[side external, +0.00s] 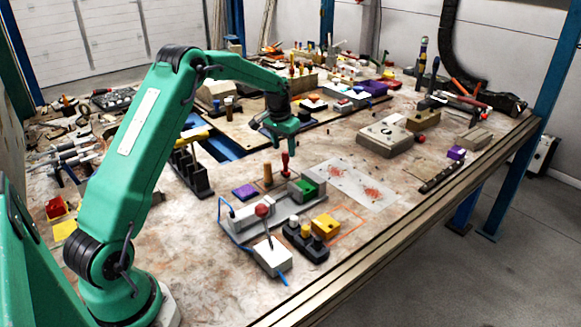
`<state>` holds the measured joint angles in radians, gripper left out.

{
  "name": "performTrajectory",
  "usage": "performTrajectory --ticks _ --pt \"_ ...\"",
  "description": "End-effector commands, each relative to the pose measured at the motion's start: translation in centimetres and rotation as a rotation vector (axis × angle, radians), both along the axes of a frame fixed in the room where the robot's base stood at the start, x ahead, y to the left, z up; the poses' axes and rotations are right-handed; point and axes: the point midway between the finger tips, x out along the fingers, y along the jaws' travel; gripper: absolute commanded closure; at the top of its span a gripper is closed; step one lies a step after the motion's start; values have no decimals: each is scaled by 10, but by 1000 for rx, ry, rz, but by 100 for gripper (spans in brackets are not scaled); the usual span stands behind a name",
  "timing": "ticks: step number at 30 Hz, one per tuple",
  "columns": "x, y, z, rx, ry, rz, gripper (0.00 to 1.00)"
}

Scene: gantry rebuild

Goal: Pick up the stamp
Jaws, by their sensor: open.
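A small upright red piece with a rounded top (285,164), which looks like the stamp, stands on the table beside a short brown wooden peg (268,174). It is small in this view, so I cannot be sure which of the two is the stamp. My green gripper (281,141) points down above and slightly behind the red piece in the picture. The gripper is open, with nothing seen between its fingers, and appears apart from the red piece. A white sheet with red marks (362,185) lies to the right.
A purple block (245,191), a grey-and-green block (306,188) and a red-ball lever on a white box (271,256) stand close by. A yellow block (326,226) is in front. A black rack (190,172) stands left. Bare table lies at front left.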

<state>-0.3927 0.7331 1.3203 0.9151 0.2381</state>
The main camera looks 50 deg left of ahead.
Motion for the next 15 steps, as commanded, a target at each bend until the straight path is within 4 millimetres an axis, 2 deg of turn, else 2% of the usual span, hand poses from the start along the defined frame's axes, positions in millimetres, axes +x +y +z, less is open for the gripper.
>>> performTrajectory --ticks 6,15 --pt "2 1 -18 -1 2 0 50" --pt "3 2 -23 0 1 0 50"
